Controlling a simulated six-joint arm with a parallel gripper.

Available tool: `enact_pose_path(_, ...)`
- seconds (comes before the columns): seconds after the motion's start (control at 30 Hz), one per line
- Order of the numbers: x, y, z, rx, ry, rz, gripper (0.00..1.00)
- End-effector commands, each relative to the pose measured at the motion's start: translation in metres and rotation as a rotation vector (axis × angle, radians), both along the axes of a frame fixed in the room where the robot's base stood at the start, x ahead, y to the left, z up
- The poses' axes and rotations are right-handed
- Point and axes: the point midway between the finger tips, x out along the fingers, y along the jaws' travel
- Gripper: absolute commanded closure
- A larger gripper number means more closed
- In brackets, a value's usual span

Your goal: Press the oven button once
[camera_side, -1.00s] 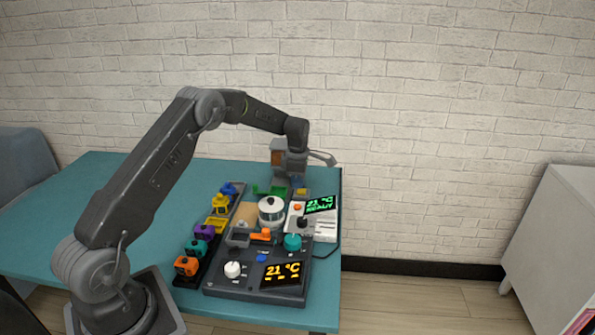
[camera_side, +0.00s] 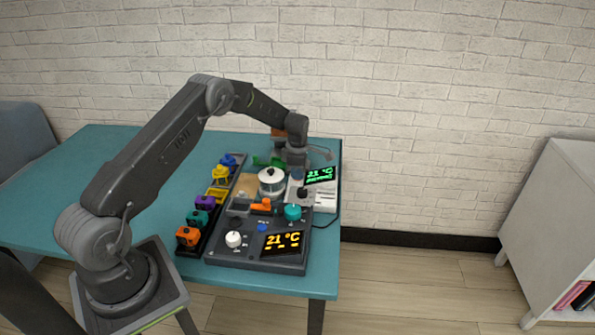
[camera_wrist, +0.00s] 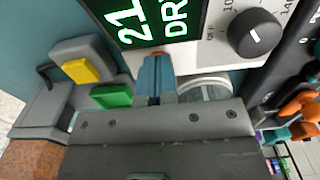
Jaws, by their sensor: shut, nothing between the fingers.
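In the wrist view the display (camera_wrist: 150,17) and a black knob (camera_wrist: 254,33) fill the top. My gripper (camera_side: 297,174) is shut and points down over the unit's left part. In the wrist view its bluish fingertips (camera_wrist: 157,73) are together and empty. A sliver of an orange button (camera_wrist: 157,53) shows just past the tips. The fingers hide most of the button, so I cannot tell whether they touch it.
A dark panel (camera_side: 222,251) with a white knob, teal knob, blue button and orange-lit display lies in front. A silver pot (camera_side: 271,181) stands left of the gripper. The table's left (camera_side: 110,170) is clear.

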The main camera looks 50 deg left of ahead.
Motion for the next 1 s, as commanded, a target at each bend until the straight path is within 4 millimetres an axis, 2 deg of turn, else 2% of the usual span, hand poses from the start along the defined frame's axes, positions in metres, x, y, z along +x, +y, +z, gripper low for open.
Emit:
enact_pose_path(0.03, -0.001, -0.001, -0.009, -0.001, 0.004, -0.001, 1.00)
enact_pose_path(0.1, -0.001, -0.001, -0.014, -0.001, 0.004, -0.001, 1.00)
enact_pose_path(0.47, -0.003, -0.001, -0.012, -0.001, 0.008, -0.003, 1.00)
enact_pose_path(0.63, -0.001, 0.000, 0.013, 0.001, -0.001, -0.001, 1.00)
enact_pose_path(1.0, 0.004, 0.001, 0.100, 0.006, -0.018, 0.001, 1.00)
